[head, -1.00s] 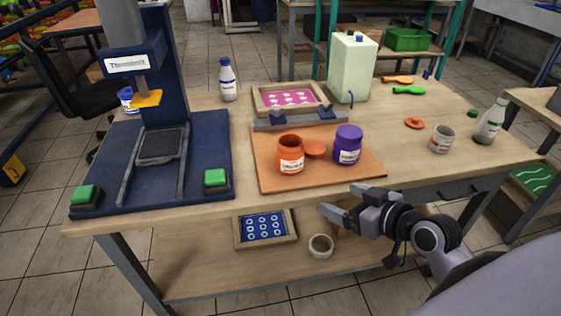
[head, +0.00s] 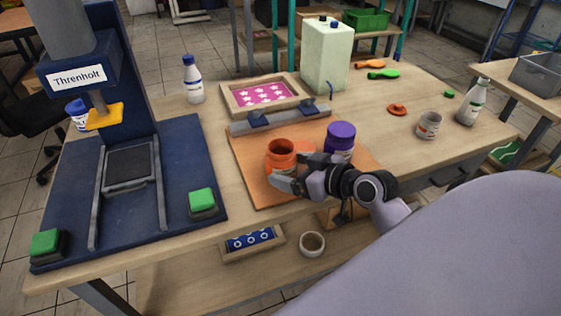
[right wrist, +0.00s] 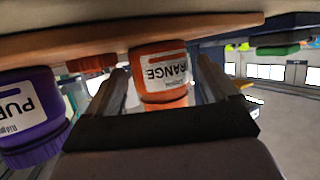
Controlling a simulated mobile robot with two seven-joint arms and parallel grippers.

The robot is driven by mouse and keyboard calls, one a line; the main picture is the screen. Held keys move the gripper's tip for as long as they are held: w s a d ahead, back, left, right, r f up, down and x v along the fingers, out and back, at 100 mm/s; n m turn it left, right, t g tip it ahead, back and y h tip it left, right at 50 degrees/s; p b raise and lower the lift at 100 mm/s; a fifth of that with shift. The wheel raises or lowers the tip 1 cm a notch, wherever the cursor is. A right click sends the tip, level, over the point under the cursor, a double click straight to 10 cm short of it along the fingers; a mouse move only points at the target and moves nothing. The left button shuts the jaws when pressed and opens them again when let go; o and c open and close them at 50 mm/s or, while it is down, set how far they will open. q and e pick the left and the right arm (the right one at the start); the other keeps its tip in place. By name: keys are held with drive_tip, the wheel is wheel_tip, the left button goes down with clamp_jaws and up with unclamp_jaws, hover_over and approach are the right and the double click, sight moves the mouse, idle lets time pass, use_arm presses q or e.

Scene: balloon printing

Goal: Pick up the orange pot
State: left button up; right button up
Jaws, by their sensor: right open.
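The orange pot (head: 281,150) stands upright, without a lid, on the orange-brown board at the front of the table. My right gripper (head: 287,171) is open at the pot, with its fingers low around its near side. In the right wrist view, which is upside down, the orange pot (right wrist: 162,75) shows its label between the two spread fingers (right wrist: 165,85). I cannot tell whether either finger touches it. My left gripper is not in view.
A purple pot (head: 340,140) stands just right of my right gripper. An orange lid (head: 305,146) lies between the pots. Behind them is a clamp bar (head: 280,119) with a pink screen frame (head: 262,94). The blue press (head: 180,165) stands to the left.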

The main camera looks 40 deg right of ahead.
sight(292, 167)
drive_tip(key=shift+x, duration=1.8)
drive_tip(key=shift+d, duration=0.1)
drive_tip(key=c, duration=0.9)
drive_tip(key=shift+o, duration=0.2)
drive_tip(key=shift+r, duration=0.15)
